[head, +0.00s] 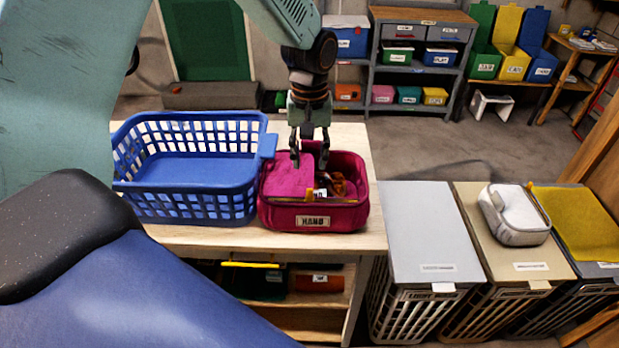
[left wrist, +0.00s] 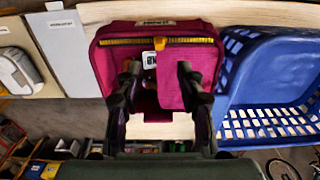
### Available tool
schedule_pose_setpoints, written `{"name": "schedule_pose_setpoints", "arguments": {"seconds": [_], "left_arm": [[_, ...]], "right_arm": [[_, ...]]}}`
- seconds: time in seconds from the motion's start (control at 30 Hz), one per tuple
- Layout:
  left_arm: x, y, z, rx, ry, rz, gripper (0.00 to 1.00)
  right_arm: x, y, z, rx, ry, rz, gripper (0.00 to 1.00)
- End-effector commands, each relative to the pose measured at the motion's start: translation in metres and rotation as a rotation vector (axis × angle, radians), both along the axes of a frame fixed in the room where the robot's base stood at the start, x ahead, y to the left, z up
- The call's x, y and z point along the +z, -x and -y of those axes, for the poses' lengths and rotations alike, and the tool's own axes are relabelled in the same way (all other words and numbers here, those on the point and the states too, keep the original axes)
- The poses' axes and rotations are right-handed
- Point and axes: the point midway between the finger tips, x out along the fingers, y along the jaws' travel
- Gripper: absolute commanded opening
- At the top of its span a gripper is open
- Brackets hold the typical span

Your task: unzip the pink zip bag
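The pink zip bag (head: 350,215) stands on the wooden table, with a label on its front. In the head view its top is partly open: a pink panel (head: 287,178) covers the left part, and brown contents (head: 338,186) show at the right. In the left wrist view the bag (left wrist: 105,60) has a yellow zip strip (left wrist: 120,41) along its labelled side, with an orange pull (left wrist: 160,44) near the middle. My right gripper is not in view.
A blue basket (head: 190,205) stands close at the bag's left. Lidded hampers (head: 430,235) stand right of the table (head: 375,225), one with a white pouch (head: 515,222) on top. Shelves (head: 420,75) with bins are at the back. Open floor lies between.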

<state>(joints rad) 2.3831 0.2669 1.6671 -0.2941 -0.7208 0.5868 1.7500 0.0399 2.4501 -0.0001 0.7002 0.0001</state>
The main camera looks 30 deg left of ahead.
Motion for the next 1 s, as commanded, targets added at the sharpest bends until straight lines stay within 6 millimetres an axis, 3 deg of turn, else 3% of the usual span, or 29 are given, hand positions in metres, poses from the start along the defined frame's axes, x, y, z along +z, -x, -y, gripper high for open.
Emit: {"name": "schedule_pose_setpoints", "arguments": {"seconds": [0.03, 0.5, 0.93, 1.0], "left_arm": [[-0.015, 0.000, 0.000, 0.000, 0.000, -0.002, 0.38], [-0.075, -0.001, -0.001, -0.001, -0.001, -0.002, 0.38], [-0.087, -0.001, -0.001, -0.001, -0.001, 0.001, 0.38], [-0.087, -0.001, -0.001, -0.001, -0.001, 0.001, 0.34]], "right_arm": [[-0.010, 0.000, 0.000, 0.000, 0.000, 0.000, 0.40], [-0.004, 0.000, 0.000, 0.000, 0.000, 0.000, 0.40], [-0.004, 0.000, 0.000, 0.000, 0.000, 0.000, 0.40], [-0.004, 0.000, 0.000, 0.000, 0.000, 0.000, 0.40]]}}
